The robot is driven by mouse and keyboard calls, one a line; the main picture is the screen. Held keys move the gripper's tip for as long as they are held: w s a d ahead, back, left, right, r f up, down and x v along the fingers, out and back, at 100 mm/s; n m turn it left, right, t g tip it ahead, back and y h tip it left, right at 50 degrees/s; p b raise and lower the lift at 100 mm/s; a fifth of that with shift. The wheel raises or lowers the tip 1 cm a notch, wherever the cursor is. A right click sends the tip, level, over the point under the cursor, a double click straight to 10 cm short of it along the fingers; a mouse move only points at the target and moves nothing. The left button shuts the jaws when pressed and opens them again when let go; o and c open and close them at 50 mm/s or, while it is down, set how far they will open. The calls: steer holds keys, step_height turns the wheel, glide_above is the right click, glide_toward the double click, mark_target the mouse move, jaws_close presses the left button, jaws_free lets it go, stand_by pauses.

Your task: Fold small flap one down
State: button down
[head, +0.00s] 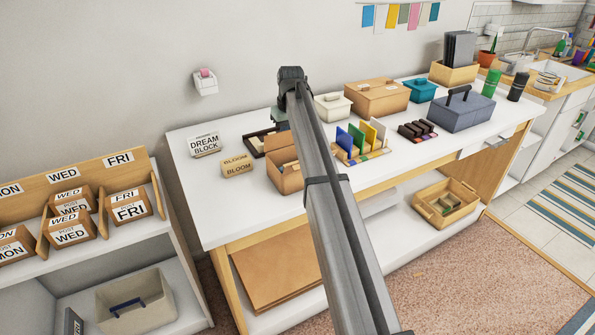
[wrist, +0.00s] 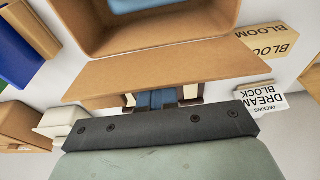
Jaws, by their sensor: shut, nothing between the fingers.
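An open cardboard box (head: 285,178) stands on the white table, partly hidden behind my arm. Its open inside fills the top of the wrist view (wrist: 100,42), with something blue (wrist: 140,5) at the picture's edge. One cardboard flap (wrist: 165,72) runs along the box's near edge in the wrist view and is not folded over the opening. My gripper (wrist: 158,99) is shut and empty, close to this flap. The flap hides the fingertips, and I cannot tell whether they touch it. In the head view my arm hides most of the gripper.
The table's front left (head: 222,212) is clear.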

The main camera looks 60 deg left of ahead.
mark_target(289, 132)
steer(key=shift+d, duration=0.15)
steer(key=shift+d+f, duration=0.3)
steer(key=shift+d, duration=0.45)
steer(key=shift+a, duration=0.1)
steer(key=shift+r, duration=0.15)
steer(key=shift+r, duration=2.05)
step_height(289, 132, up, 12)
steer(key=d, duration=0.2)
steer(key=shift+f, duration=0.25)
